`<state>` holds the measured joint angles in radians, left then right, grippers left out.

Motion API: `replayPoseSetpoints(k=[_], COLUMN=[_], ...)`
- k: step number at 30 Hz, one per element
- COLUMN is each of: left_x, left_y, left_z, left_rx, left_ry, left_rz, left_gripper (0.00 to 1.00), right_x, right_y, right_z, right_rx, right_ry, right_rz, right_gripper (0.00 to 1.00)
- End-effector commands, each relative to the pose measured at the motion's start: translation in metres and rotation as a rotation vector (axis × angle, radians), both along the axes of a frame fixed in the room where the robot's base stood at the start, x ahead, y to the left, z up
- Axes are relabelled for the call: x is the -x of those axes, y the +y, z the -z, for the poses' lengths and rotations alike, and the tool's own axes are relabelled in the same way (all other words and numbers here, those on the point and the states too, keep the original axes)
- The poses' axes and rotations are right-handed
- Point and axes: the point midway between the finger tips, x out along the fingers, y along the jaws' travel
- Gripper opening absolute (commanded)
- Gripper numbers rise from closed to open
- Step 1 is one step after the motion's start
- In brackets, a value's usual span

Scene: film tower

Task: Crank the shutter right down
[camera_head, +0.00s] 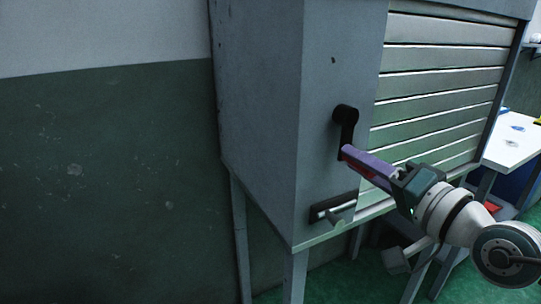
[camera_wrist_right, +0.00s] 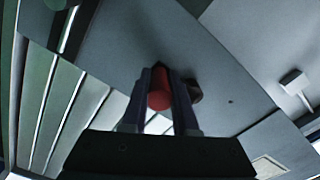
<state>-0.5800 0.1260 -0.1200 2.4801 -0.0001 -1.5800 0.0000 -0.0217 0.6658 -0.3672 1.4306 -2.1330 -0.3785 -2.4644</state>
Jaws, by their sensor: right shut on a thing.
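The roller shutter (camera_head: 440,85) is a set of pale horizontal slats on the front of a grey cabinet (camera_head: 265,120). The slats show from the top down to near the cabinet's lower edge; the arm hides part of the bottom. A black crank (camera_head: 347,125) is on the cabinet's front panel, left of the slats, its arm pointing down. My right gripper (camera_head: 352,158), with purple fingers, is shut on the crank's handle at the lower end. In the right wrist view the red handle (camera_wrist_right: 160,97) sits between the fingers. My left gripper is not in view.
A silver lever (camera_head: 335,210) in a dark plate is below the crank. The cabinet stands on legs over a green floor (camera_head: 335,285). A white table (camera_head: 515,145) is at the right. A green and white wall (camera_head: 100,150) is at the left.

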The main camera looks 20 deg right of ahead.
Motion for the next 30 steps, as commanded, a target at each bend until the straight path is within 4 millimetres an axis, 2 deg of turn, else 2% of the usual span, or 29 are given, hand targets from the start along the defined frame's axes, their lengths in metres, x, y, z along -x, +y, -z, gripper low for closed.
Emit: replayPoseSetpoints(k=[18, 19, 27, 30], left_x=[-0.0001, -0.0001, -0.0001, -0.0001], left_y=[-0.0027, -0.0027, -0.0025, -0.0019], left_z=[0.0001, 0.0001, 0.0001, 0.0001], left_rx=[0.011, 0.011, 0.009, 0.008], left_ry=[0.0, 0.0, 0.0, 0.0], left_rz=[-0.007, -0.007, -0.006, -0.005], left_gripper=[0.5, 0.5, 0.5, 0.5], right_x=[-0.0002, -0.0002, -0.0003, -0.0002], right_y=[-0.0037, -0.0037, -0.0032, -0.003], right_z=[0.0005, 0.0005, 0.0001, 0.0], right_rx=[0.047, 0.046, 0.045, 0.044], right_ry=[-0.002, -0.002, -0.003, -0.003], right_rz=[0.001, 0.001, 0.001, 0.001], right_gripper=[0.0, 0.28, 0.57, 0.57])
